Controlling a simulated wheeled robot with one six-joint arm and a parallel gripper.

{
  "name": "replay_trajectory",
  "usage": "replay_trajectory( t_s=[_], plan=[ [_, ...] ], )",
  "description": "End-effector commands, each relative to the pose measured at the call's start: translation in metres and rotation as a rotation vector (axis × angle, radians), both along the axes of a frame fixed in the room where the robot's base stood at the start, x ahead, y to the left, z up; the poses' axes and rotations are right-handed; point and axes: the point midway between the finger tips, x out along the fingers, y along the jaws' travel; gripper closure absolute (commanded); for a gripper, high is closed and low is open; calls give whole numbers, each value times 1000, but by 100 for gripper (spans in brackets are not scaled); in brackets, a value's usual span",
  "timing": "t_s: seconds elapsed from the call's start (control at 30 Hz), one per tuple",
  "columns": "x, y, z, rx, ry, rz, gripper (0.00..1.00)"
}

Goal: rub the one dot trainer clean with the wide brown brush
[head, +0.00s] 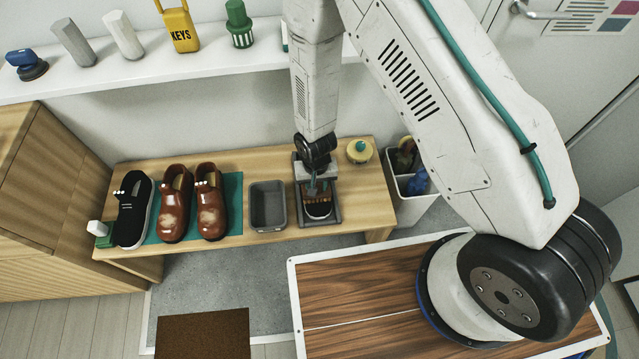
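A dark trainer (133,209) with a pale sole edge stands at the left of the bench; small white marks show near its collar, too small to count. Two reddish-brown shoes, the middle one (174,204) and the right one (211,208), stand beside it with pale dusty patches and small white dots. My gripper (317,184) points down over a grey tray (334,217) at the bench's right part. A brown item with a pale band (318,207), perhaps the wide brush, lies in that tray under the gripper. The fingers are too small and partly hidden to read.
An empty grey bin (268,205) stands between the shoes and the tray. A green-and-white brush (101,233) lies at the bench's left end. A white bin (412,190) stands right. A shelf (150,68) runs above.

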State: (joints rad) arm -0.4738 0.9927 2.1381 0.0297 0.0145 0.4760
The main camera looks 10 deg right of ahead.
Motion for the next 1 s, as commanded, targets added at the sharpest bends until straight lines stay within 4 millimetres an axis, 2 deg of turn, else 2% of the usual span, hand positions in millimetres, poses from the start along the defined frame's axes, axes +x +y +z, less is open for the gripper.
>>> replay_trajectory(
  t_s=[0.27, 0.73, 1.0],
  plan=[
    [1, -4, 0, 0, -1, -3, 100],
    [-1, -27, -2, 0, -1, -3, 100],
    [-2, -30, -3, -1, 1, -4, 100]
  ],
)
